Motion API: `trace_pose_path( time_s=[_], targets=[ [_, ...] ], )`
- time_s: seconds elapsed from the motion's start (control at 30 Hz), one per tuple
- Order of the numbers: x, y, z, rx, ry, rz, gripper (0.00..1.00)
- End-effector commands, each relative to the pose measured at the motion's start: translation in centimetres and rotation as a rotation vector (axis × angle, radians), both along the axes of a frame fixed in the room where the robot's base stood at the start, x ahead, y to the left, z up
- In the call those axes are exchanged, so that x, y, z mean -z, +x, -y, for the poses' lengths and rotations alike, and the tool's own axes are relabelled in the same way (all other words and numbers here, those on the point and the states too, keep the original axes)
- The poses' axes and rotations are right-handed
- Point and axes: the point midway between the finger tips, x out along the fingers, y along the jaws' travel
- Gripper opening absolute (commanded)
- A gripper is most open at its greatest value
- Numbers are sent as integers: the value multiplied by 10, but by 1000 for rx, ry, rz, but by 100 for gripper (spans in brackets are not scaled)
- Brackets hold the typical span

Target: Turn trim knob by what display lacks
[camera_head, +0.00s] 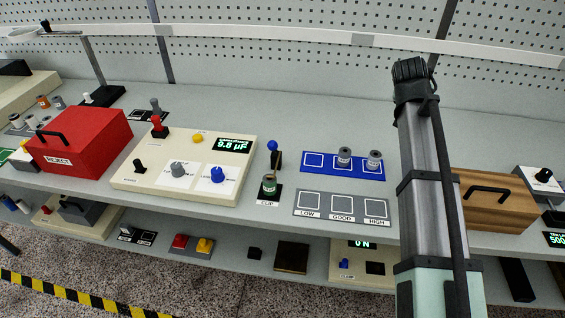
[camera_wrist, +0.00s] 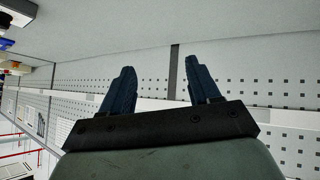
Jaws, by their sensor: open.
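The cream instrument panel (camera_head: 150,192) stands on the bench left of centre in the head view. Its display (camera_head: 233,145) reads 9.8 µF in green. On its front part are a black knob (camera_head: 139,166), a grey knob (camera_head: 179,169) on a white plate and a blue knob (camera_head: 217,175) on another white plate. The small labels are too blurred to tell which knob is the trim knob. In the wrist view my gripper (camera_wrist: 157,82) is open and empty, its two dark fingers apart before the pegboard wall. It touches no knob.
A red REJECT box (camera_head: 85,150) stands left of the panel. To its right are a CLIP stand holding a green-banded spindle (camera_head: 269,185), a blue tray (camera_head: 315,171) with two grey spindles, and a grey LOW/GOOD/HIGH tray (camera_head: 320,204). A wooden box (camera_head: 500,210) stands at right.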

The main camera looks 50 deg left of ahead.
Motion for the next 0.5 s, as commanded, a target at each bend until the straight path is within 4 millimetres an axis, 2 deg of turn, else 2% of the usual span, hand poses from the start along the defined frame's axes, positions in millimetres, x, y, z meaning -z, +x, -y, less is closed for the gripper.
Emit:
trace_pose_path(
  time_s=[0.03,0.2,0.37,0.5],
  targets=[
    [-4,-22,-17,-20,4,-2,61],
    [-16,-87,-63,-71,13,-9,61],
    [-27,-152,-99,-117,25,-21,61],
    [-33,-211,-126,-156,32,-38,61]
  ],
)
